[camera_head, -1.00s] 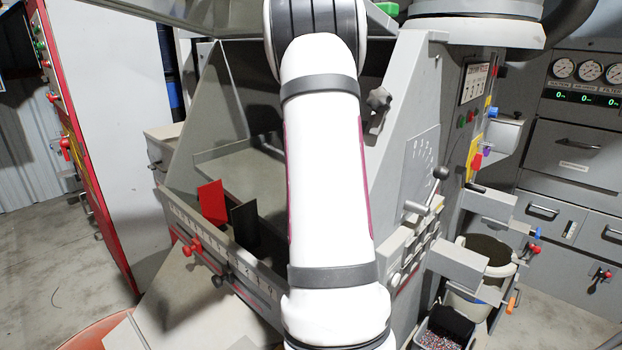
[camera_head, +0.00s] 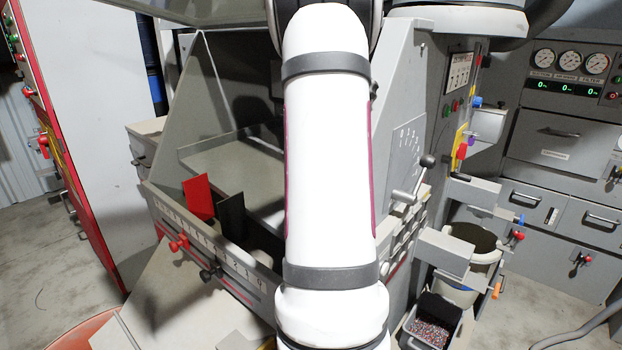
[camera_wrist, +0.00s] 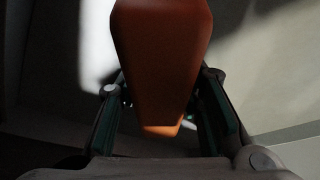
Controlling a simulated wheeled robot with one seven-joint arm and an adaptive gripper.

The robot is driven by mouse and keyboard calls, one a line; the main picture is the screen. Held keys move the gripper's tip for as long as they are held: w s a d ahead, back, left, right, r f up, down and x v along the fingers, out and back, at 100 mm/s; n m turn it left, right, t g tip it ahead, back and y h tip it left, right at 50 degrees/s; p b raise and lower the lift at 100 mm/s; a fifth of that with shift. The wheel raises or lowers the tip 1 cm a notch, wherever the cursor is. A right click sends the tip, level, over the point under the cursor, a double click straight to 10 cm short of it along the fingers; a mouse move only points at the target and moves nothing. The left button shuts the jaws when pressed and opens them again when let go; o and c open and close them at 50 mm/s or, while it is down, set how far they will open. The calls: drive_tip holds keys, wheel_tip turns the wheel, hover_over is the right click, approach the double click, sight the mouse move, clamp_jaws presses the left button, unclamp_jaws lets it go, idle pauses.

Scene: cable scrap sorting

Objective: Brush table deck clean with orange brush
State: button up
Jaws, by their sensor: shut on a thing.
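The orange brush (camera_wrist: 160,45) fills the upper middle of the wrist view, close to the camera. My gripper (camera_wrist: 160,88) has a finger on each side of it and is shut on it. The brush's bristles cannot be made out. The table deck (camera_head: 235,160) is a flat grey surface inside the machine's sloping side walls in the head view. My white arm stands in front of its right part and hides my gripper and the brush there. Any scrap on the visible deck is too small to tell.
A red plate (camera_head: 198,198) and a black plate (camera_head: 231,215) stand upright at the deck's front rail (camera_head: 205,240). The machine's right side wall (camera_head: 405,110) rises beside my arm. A bucket (camera_head: 475,262) and a bin of scrap (camera_head: 430,330) stand at the lower right.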

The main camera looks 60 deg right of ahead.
drive_tip(key=shift+s+f, duration=0.3)
drive_tip(key=shift+s, duration=0.5)
drive_tip(key=r+p, duration=0.1)
drive_tip(key=r, duration=0.1)
drive_tip(key=r+p, duration=0.1)
drive_tip(key=r, duration=0.1)
drive_tip(key=s+r+p, duration=0.1)
drive_tip(key=r+p, duration=0.1)
drive_tip(key=shift+r, duration=0.2)
wheel_tip(320, 180, up, 3)
drive_tip(key=shift+a+r+p, duration=0.1)
drive_tip(key=shift+a+p, duration=0.05)
drive_tip(key=shift+p, duration=0.95)
